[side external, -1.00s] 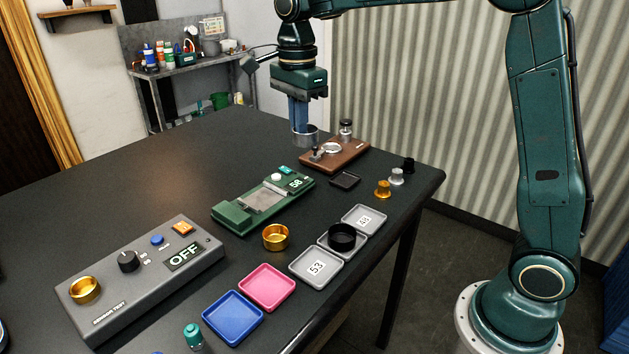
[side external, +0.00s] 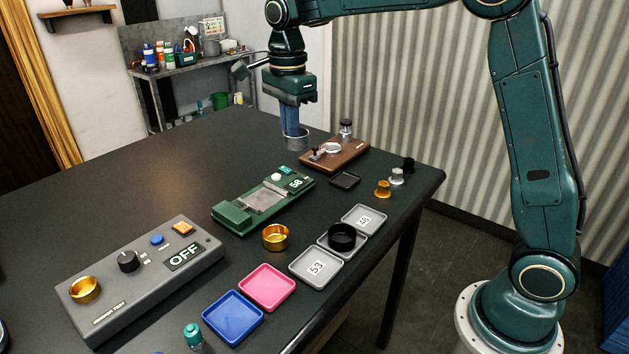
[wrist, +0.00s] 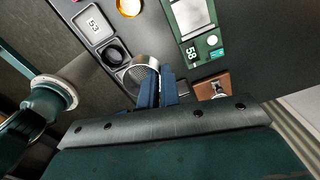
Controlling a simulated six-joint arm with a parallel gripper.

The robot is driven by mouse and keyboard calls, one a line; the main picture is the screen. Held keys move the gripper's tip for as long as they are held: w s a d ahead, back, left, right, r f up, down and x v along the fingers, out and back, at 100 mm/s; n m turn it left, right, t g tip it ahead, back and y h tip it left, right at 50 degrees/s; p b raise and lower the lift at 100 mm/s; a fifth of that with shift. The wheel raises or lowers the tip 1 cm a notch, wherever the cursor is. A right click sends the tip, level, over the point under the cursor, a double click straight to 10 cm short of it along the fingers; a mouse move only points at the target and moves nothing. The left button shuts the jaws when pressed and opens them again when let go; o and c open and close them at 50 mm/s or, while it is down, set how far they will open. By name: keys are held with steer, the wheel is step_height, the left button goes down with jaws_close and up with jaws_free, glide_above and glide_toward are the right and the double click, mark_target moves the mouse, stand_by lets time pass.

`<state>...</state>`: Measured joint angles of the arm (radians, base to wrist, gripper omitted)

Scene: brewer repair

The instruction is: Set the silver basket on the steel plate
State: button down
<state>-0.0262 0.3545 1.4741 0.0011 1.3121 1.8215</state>
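The silver basket (side external: 298,140) hangs from the blue fingers of my gripper (side external: 293,128), which are shut on its wall. It is held in the air to the left of the brown wooden stand. In the wrist view the basket (wrist: 140,76) shows at the fingertips (wrist: 156,80), partly hidden by them. The steel plate (side external: 256,201) is the bare square top of the green scale (side external: 232,218), whose display reads 58. The plate (wrist: 192,17) also shows in the wrist view, with nothing on it.
The wooden stand (side external: 345,159) is right of the basket. A gold basket (side external: 276,237) and grey trays (side external: 316,267), one bearing a black basket (side external: 341,237), lie in front of the scale. The grey tester (side external: 140,285) stands at left. The table behind the scale is clear.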

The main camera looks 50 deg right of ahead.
glide_above(259, 194)
step_height(259, 194, down, 12)
steer(key=shift+r, duration=0.25)
steer(key=shift+f, duration=0.2)
steer(key=shift+f, duration=1.95)
steer(key=shift+f, duration=0.6)
stand_by(1.7)
steer(key=c, duration=1.1)
jaws_free()
steer(key=shift+c, duration=0.2)
step_height(259, 194, up, 7)
